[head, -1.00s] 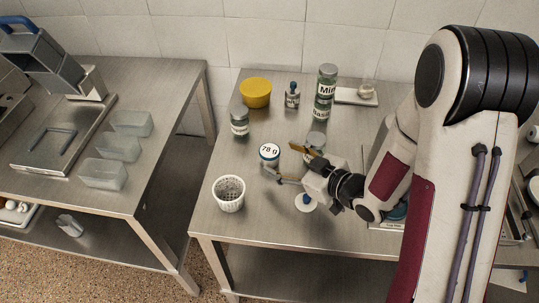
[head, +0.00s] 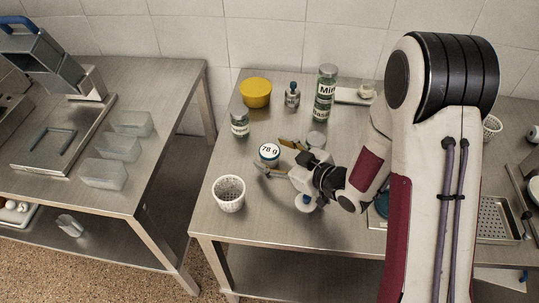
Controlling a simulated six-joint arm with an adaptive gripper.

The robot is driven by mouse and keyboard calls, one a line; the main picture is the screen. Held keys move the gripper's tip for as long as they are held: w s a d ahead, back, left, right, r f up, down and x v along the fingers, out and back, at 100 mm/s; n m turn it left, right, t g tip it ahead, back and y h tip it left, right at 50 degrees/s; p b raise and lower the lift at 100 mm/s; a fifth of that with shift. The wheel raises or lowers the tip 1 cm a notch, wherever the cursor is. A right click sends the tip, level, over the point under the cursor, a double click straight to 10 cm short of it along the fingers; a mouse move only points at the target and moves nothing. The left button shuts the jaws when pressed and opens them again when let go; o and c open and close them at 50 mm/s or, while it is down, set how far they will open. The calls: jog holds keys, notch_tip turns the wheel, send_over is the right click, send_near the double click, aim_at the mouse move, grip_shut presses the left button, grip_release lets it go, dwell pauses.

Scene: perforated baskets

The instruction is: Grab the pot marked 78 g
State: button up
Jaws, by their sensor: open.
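The pot marked 78 g (head: 269,152) is a small white-lidded pot with a teal body. It stands upright on the steel table (head: 225,165), left of the middle. My gripper (head: 272,155) is open beside the pot, on its right. One finger reaches along the pot's front side and the other is behind its right side. I cannot tell whether either finger touches the pot. The lid and its label are in plain view; part of the lower body is hidden by the near finger.
A white perforated basket (head: 229,193) stands in front left of the pot. A grey-lidded jar (head: 240,123), a yellow tub (head: 256,92), a small bottle (head: 292,95) and tall stacked jars (head: 325,95) stand behind.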

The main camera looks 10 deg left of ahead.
aim_at(275, 155)
jog(key=c, duration=1.2)
jog(key=shift+r, duration=0.15)
jog(key=shift+r, duration=4.85)
